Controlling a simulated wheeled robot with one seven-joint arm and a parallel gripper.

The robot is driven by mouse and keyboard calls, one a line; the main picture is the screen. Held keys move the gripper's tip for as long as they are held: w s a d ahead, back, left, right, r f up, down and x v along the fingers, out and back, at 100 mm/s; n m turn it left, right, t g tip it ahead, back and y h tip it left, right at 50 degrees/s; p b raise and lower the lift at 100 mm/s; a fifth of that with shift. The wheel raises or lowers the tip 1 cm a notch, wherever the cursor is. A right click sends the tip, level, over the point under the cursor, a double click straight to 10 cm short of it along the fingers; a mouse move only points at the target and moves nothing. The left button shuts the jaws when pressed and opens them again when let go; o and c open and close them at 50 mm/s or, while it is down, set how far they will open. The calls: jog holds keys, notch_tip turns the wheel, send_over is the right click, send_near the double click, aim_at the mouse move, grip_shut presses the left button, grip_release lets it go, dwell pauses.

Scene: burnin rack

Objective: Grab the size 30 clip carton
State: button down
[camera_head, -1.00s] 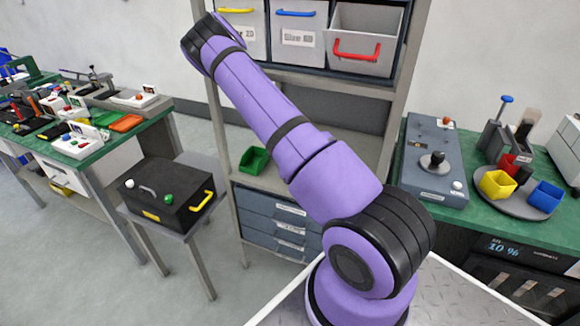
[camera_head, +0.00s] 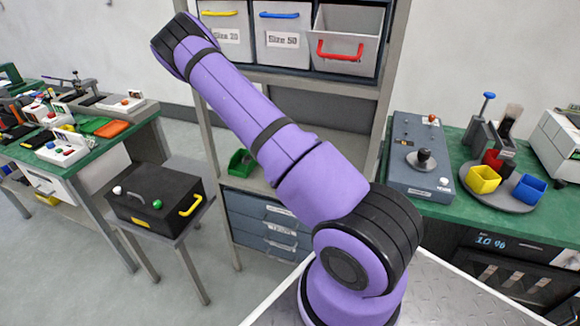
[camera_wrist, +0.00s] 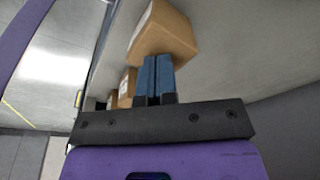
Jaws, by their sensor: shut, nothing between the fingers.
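A brown cardboard carton (camera_wrist: 165,32) with a pale label on one side is in the wrist view, just beyond my fingertips. Whether the fingers touch it I cannot tell. My gripper (camera_wrist: 157,60), with blue fingers, is shut and empty, pointing at the carton. Smaller cartons (camera_wrist: 127,87) stand farther back to the left along the same surface. No carton's size print can be read, so I cannot tell which is size 30. In the head view my arm reaches up to the left and my gripper is not visible.
The rack holds labelled bins with a yellow handle (camera_head: 219,13), a blue handle (camera_head: 280,15) and a red handle (camera_head: 340,56). A green bin (camera_head: 241,162) sits on a lower shelf. A black case (camera_head: 155,208) stands on a small table; green benches flank the rack.

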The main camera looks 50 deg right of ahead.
jog(key=a, duration=0.3)
jog(key=w+a+f, duration=0.1)
jog(key=shift+a, duration=0.35)
jog(key=shift+w, duration=0.1)
jog(key=shift+w+r, duration=0.15)
jog(key=shift+r, duration=0.55)
